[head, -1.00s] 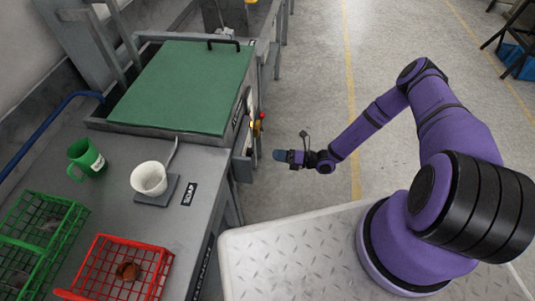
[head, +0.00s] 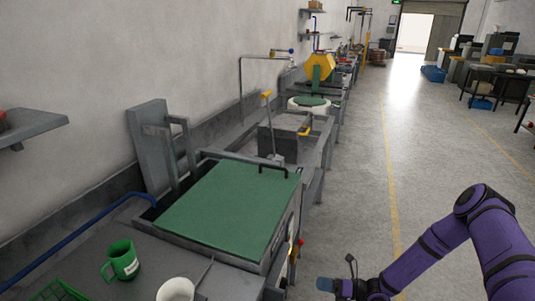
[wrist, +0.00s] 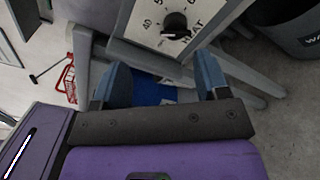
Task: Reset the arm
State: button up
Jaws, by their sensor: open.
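My purple arm (head: 440,245) reaches in from the lower right of the head view, bent at the elbow. My gripper (head: 326,284) is low in the head view, to the right of the bench front and apart from it. In the wrist view, my gripper (wrist: 160,88) shows two blue fingers spread wide with nothing between them. Beyond the fingers is a dial panel (wrist: 150,25) with a black knob (wrist: 175,24).
A bench with a green lid (head: 230,208) runs along the left. A green mug (head: 122,262) and a white cup (head: 177,289) stand on it. A dark bin (wrist: 295,28) is at the wrist view's upper right. The aisle floor (head: 370,190) is clear.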

jog(key=s+d+r+n+g+h, duration=0.1)
jog(key=d+r+n+g+h, duration=0.15)
jog(key=r+n, duration=0.75)
jog(key=s+d+r+n+g+h, duration=0.15)
jog(key=r+n+h, duration=0.25)
jog(key=r, duration=1.1)
jog(key=d+r+n+g+h, duration=0.25)
jog(key=r+n, duration=0.35)
jog(key=r, duration=0.7)
jog(key=s+d+r+n+t+h, duration=0.2)
jog(key=s+r+n+t+h, duration=0.1)
jog(key=s+r, duration=0.8)
jog(key=s+d+r+n+t+h, duration=0.1)
jog(key=s+r+n+t+h, duration=0.3)
jog(key=s+r+n, duration=0.4)
jog(key=s+r+h, duration=0.1)
jog(key=s+r, duration=0.3)
jog(key=shift+s+d+n, duration=0.3)
jog(key=shift+s+d, duration=0.1)
